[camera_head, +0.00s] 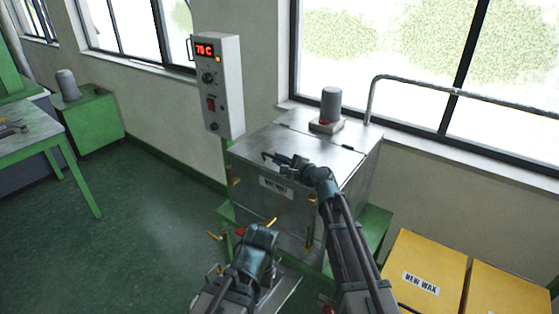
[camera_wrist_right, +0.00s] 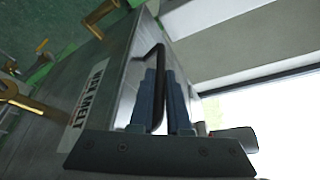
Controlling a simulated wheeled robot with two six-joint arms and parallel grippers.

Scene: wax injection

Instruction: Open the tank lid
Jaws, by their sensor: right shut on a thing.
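The steel wax tank (camera_head: 260,190) stands in the middle of the head view, with a "WAX MELT" label on its front. Its flat lid (camera_head: 262,141) lies closed on top. My right gripper (camera_head: 283,160) is over the lid's front edge. In the right wrist view, the fingers of my right gripper (camera_wrist_right: 166,95) are shut around the dark bent lid handle (camera_wrist_right: 158,70), whose end sticks out past them. My left arm's wrist (camera_head: 260,240) is low in front of the tank. Its fingers cannot be made out clearly.
A grey cylinder (camera_head: 331,103) sits on the tank top behind the lid. Brass valves (camera_head: 278,224) stick out at the front. Yellow "NEW WAX" boxes (camera_head: 425,262) are at the right. Floor at left is clear.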

